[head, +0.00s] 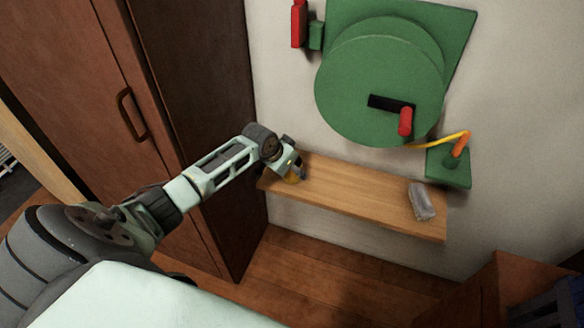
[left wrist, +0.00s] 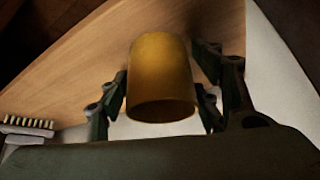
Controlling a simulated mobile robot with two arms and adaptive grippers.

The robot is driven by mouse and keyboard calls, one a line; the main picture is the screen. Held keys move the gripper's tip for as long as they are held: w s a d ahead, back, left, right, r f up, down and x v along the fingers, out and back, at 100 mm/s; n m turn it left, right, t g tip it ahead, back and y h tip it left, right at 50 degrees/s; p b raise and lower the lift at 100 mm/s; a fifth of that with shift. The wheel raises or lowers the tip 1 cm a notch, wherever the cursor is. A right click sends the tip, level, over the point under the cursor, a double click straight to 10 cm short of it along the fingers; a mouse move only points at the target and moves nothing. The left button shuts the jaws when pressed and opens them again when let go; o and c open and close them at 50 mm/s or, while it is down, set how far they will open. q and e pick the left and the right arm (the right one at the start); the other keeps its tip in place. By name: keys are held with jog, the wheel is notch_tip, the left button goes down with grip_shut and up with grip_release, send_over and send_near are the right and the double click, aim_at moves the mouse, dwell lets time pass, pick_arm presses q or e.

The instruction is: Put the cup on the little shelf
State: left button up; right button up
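The yellow cup (left wrist: 162,80) is between the two fingers of my left gripper (left wrist: 160,95). The right finger meets the cup's edge in the left wrist view; a narrow gap seems to show at the left finger, so a firm hold is unclear. In the head view the left gripper (head: 293,170) is over the left end of the little wooden shelf (head: 345,190), and only a bit of the cup (head: 292,179) shows beneath it. Whether the cup touches the shelf is hidden. My right gripper is in neither view.
A grey brush (head: 421,202) lies at the shelf's right end; its bristles show in the left wrist view (left wrist: 28,124). The shelf's middle is clear. A green hose reel (head: 375,75) hangs above on the wall. A brown cabinet (head: 205,90) stands close on the left.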

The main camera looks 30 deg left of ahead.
pick_arm(q)
jog(key=shift+o, duration=0.4)
jog(key=shift+r, duration=0.25)
jog(key=shift+s+r, duration=0.15)
jog(key=shift+r, duration=0.15)
jog(key=d+p+v, duration=0.1)
jog(key=v, duration=1)
jog(key=shift+a+p, duration=0.3)
jog(key=shift+a, duration=0.2)
jog(key=shift+s, duration=0.1)
